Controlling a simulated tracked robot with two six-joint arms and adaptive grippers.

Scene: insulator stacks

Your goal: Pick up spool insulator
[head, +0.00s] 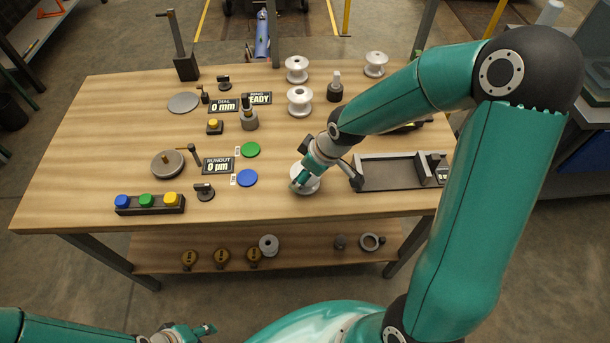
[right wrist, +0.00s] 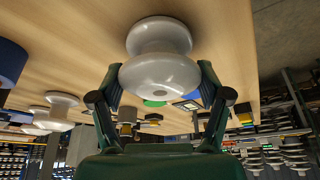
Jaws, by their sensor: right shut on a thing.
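A white spool insulator (head: 311,185) is at the table's front, right of the blue disc, partly hidden by my right gripper (head: 303,178). In the right wrist view the glossy white spool (right wrist: 160,75) sits between the two fingers of my right gripper (right wrist: 162,100), which is shut on it. I cannot tell whether its far end touches the table. Three more white spools stand upright at the back: one (head: 297,69), one in front of it (head: 300,101), and one to the right (head: 376,64). My left gripper (head: 190,333) is low at the bottom edge; its opening is unclear.
The wooden table (head: 110,110) holds a green disc (head: 250,149), a blue disc (head: 247,178), a button box (head: 150,203) and several gauges on the left. A dark fixture (head: 395,175) stands right of the held spool. Bare wood lies in front of the discs.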

